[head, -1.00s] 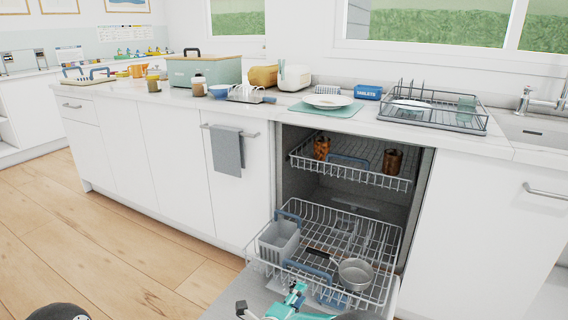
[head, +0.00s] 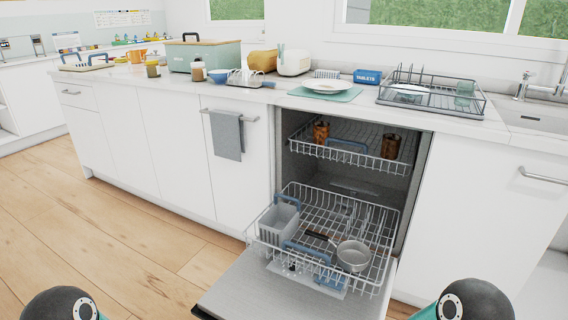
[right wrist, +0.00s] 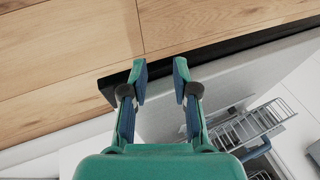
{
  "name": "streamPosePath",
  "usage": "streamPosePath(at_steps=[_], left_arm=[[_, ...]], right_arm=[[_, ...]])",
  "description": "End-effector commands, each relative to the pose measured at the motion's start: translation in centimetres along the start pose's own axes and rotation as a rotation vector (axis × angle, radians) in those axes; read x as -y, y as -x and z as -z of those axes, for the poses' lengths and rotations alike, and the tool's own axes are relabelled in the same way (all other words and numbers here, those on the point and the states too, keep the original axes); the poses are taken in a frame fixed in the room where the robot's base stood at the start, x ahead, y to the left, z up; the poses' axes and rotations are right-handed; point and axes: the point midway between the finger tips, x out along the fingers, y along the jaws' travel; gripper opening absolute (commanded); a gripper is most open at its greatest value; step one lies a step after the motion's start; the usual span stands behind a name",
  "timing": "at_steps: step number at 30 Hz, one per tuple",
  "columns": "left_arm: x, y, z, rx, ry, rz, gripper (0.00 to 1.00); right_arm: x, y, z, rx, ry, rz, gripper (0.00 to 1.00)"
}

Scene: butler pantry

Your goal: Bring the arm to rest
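My right gripper (right wrist: 159,75) shows in the right wrist view. Its two teal and dark fingers are apart with nothing between them, so it is open and empty. It hangs over the dark edge of the dishwasher door, with wood floor beyond. In the head view only rounded dark and teal parts of my two arms show at the bottom left and bottom right. My left gripper is out of view. The dishwasher door (head: 235,292) is down. The lower rack (head: 378,268) is pulled out and holds a pan (head: 353,256) and a grey cutlery basket (head: 278,224).
The upper rack (head: 352,160) holds two brown cups (head: 320,132) (head: 391,146). The counter above carries a plate (head: 327,86) on a green mat, a dish rack (head: 430,97), a blue box (head: 367,77) and a bread bin (head: 203,57). The floor at left is clear.

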Motion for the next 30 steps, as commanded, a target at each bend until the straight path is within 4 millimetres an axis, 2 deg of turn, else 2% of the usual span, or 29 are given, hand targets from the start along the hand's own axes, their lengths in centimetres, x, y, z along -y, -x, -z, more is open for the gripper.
streamPosePath(at_steps=[1, 3, 8, 9, 12, 21, 29, 30], left_arm=[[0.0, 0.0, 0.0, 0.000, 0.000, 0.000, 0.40], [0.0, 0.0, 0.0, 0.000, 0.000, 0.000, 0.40], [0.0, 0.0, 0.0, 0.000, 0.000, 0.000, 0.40], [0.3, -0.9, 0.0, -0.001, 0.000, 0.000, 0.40], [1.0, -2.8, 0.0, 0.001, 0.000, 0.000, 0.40], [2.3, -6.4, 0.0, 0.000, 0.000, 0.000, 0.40], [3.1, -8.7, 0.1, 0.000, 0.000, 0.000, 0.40], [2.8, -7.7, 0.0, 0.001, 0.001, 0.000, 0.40]], right_arm=[[-1.6, 0.5, -1.9, 0.075, 0.050, -0.008, 0.29], [-3.3, 1.4, -4.5, 0.174, 0.127, -0.008, 0.29], [-6.3, 3.9, -9.4, 0.365, 0.271, 0.017, 0.29], [-6.9, 3.2, -10.1, 0.383, 0.290, 0.023, 0.29], [-7.4, 1.2, -10.3, 0.374, 0.287, 0.022, 0.29], [-8.7, -2.3, -11.2, 0.371, 0.284, 0.021, 0.29], [-9.5, -4.5, -11.7, 0.369, 0.283, 0.021, 0.29], [-9.1, -3.5, -11.4, 0.369, 0.283, 0.021, 0.29]])
